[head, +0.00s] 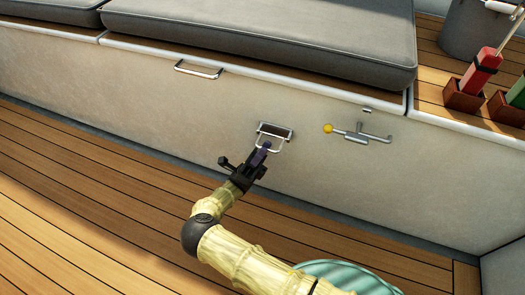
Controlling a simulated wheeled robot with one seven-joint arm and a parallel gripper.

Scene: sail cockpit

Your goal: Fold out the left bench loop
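The bench loop is a metal loop (284,147) at a dark recessed plate (276,130) in the pale bench front, near the middle of the head view. The loop stands out from the plate and reaches down toward my gripper. My gripper (263,148) is at the lower left part of the loop, its dark purple fingertips overlapping the loop in the picture. The fingers hide part of the loop. I cannot tell whether they are closed on it or only beside it.
A metal handle (198,69) sits higher on the bench front, left of the loop. A latch with a yellow knob (328,128) is to the right. Grey cushions (265,38) top the bench. A bucket (478,30) and wooden holders (462,96) stand at right. The plank floor (90,195) is clear.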

